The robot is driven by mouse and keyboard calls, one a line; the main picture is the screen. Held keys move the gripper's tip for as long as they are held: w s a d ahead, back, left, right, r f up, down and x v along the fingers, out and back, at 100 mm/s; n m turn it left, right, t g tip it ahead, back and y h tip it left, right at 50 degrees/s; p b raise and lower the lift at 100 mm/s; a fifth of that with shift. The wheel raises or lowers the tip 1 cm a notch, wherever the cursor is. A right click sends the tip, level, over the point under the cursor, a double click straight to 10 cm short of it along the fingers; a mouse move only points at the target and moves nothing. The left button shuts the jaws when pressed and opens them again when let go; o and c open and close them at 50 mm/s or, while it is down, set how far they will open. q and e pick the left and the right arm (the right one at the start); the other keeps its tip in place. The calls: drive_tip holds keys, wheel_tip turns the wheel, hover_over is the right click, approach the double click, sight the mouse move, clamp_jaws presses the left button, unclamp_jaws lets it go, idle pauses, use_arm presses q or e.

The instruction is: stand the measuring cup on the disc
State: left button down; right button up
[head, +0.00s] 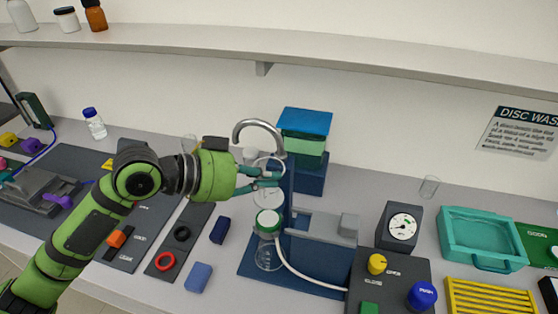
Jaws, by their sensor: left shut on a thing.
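My left gripper (262,181) comes in from the left and is shut on a clear cup (268,163), which I take to be the measuring cup. Its pale round rim shows above the teal fingers. The fingers hide part of it, and its tilt is hard to tell. The cup appears above and apart from this disc. A second pale round shape (268,199) shows just behind the disc, partly hidden. My right gripper is not in view.
A curved grey tap (257,124) and a blue upright (288,190) stand close to the gripper. A white hose (300,273) runs from the flask.

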use_arm(q)
wheel_tip(320, 180, down, 6)
drive_tip(key=b, duration=0.5)
drive_tip(key=shift+a+f+b, duration=0.2)
drive_tip(key=shift+f+b, duration=0.05)
drive_tip(key=shift+b, duration=0.05)
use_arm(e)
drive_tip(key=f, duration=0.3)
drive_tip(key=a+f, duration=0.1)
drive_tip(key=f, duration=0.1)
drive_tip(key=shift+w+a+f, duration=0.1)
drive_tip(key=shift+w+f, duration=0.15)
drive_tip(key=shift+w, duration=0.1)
use_arm(q)
drive_tip(key=shift+f, duration=0.2)
drive_tip(key=c, duration=1.3)
unclamp_jaws()
drive_tip(key=shift+s, duration=0.1)
drive_tip(key=shift+c, duration=0.2)
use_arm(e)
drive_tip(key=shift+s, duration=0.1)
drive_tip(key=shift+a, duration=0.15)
use_arm(q)
drive_tip(key=v, duration=1.2)
drive_tip(key=shift+f, duration=0.1)
